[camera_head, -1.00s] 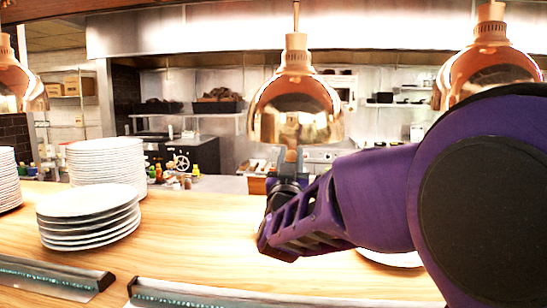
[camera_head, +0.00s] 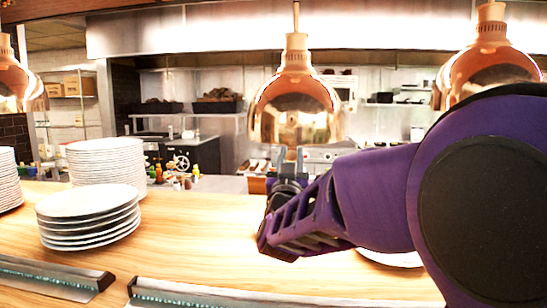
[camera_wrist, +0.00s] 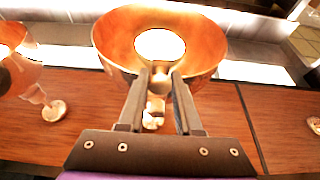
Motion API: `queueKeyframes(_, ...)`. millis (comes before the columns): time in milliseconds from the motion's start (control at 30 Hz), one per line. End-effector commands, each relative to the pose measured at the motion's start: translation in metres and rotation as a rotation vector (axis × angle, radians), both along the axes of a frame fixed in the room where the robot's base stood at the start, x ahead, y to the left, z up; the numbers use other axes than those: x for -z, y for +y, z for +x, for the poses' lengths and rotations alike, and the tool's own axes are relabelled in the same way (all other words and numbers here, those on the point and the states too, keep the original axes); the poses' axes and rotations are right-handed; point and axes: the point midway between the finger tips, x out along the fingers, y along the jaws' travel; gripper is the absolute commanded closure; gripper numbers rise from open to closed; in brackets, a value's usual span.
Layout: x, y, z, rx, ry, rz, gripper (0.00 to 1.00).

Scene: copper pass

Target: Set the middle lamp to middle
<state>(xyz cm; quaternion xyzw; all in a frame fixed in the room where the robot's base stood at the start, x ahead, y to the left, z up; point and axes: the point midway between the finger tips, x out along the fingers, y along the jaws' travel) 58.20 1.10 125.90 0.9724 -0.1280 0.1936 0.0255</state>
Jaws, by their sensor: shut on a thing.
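A left copper lamp (camera_head: 20,82) and a right copper lamp (camera_head: 487,68) hang on either side. Plate stacks (camera_head: 88,216) stand on the left of the wooden counter (camera_head: 200,255). A plate (camera_head: 392,258) is partly hidden beneath my arm.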

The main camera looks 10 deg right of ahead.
Motion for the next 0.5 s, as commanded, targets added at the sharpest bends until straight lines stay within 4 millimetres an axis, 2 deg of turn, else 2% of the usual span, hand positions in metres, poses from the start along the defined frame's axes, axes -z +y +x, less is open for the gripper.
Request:
queueKeyframes(267, -0.006, 0.0, 0.0, 0.0, -0.001, 0.0, 1.0)
queueKeyframes(500, -0.062, 0.0, -0.001, 0.0, -0.01, 0.0, 1.0)
